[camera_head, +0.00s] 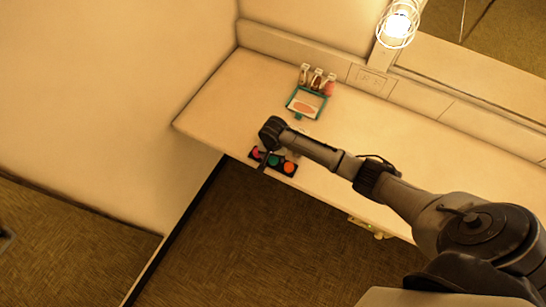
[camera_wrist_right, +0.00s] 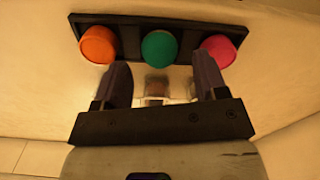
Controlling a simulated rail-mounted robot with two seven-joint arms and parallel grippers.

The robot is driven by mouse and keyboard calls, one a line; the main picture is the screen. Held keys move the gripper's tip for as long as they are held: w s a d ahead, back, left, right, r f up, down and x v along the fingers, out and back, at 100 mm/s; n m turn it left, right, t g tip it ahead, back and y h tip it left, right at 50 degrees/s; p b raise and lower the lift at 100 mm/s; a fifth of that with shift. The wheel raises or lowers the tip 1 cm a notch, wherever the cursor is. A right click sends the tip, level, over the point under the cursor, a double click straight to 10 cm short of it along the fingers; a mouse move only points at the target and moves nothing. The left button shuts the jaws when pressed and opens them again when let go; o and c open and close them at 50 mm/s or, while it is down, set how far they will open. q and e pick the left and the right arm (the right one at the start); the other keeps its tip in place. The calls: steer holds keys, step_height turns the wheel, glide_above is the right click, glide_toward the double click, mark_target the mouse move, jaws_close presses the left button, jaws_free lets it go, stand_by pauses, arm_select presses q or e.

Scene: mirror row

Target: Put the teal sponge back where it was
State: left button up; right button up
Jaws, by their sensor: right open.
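The teal sponge (camera_head: 274,160) is round and sits in the middle place of a black holder (camera_head: 287,171). It also shows in the wrist view (camera_wrist_right: 159,48), with the orange sponge (camera_wrist_right: 98,44) to its left and the pink sponge (camera_wrist_right: 219,50) to its right. My right gripper (camera_wrist_right: 162,78) is open, with nothing held between its fingers. In the head view, my right wrist partly hides the holder. My left gripper is not seen.
Small clear objects (camera_wrist_right: 157,87) show between my fingers in the wrist view. A teal-framed palette (camera_head: 306,102) and several small bottles (camera_head: 317,78) stand farther back on the counter (camera_head: 225,100). The counter's left part is clear. A caged lamp (camera_head: 398,25) is on the wall.

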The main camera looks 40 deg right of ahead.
mark_target(273, 159)
step_height(273, 159, up, 9)
steer(key=s+a+f+n+t+y, duration=0.1)
steer(key=s+a+f+n, duration=0.1)
steer(key=s+a+n, duration=0.4)
steer(key=s+a+f+n+t, duration=0.1)
steer(key=s+a+n, duration=0.15)
steer(key=s, duration=0.65)
steer(key=s+r+n+t, duration=0.1)
steer(key=s+r+n, duration=0.3)
steer(key=s, duration=0.9)
steer(key=shift+a+r+t+h, duration=0.3)
steer(key=shift+r+h, duration=0.1)
steer(key=shift+r, duration=0.2)
step_height(273, 159, up, 6)
steer(key=p, duration=0.5)
steer(key=shift+w+f+p, duration=0.1)
steer(key=shift+f+p, duration=0.05)
steer(key=shift+p, duration=0.25)
